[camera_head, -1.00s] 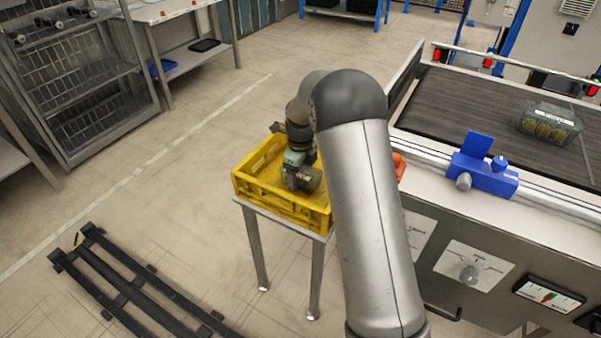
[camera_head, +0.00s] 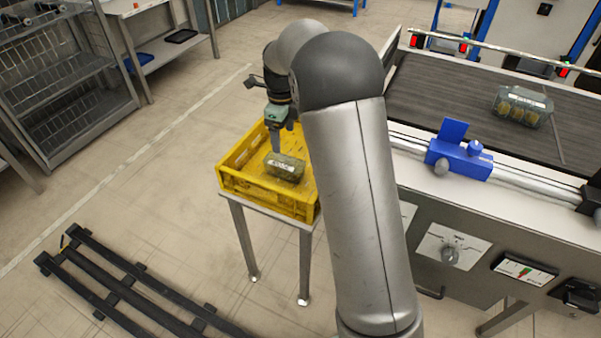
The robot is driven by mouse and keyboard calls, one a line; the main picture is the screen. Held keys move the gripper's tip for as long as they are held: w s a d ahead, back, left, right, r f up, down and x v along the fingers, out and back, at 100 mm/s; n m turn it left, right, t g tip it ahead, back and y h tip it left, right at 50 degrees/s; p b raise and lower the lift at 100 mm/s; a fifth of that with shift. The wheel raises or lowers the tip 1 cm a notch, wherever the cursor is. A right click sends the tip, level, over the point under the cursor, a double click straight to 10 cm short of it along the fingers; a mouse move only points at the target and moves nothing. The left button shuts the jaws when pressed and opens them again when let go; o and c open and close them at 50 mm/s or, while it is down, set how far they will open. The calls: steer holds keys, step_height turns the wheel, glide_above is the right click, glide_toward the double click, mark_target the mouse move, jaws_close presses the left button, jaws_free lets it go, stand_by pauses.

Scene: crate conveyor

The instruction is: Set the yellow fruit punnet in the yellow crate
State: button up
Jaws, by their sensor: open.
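The yellow crate (camera_head: 234,183) stands on a small metal-legged table left of my arm. A clear punnet with a pale label (camera_head: 285,167) lies inside it on the crate floor; its contents are too small to make out clearly. My gripper (camera_head: 276,148) is open just above and to the left of this punnet, over the crate; one finger shows pointing down and my arm hides part of the crate's right side. Another clear punnet, with yellowish fruit (camera_head: 523,106), sits on the conveyor belt at the right.
The dark conveyor belt (camera_head: 440,95) runs at the right, with a blue fixture (camera_head: 458,152) on its near rail. A black rack (camera_head: 125,291) lies on the floor at lower left. Wire shelving (camera_head: 65,80) stands at upper left. The floor between is clear.

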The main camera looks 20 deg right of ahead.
steer(key=s+n, duration=2.5)
steer(key=s, duration=1)
steer(key=shift+a+n, duration=0.2)
steer(key=shift+n, duration=0.1)
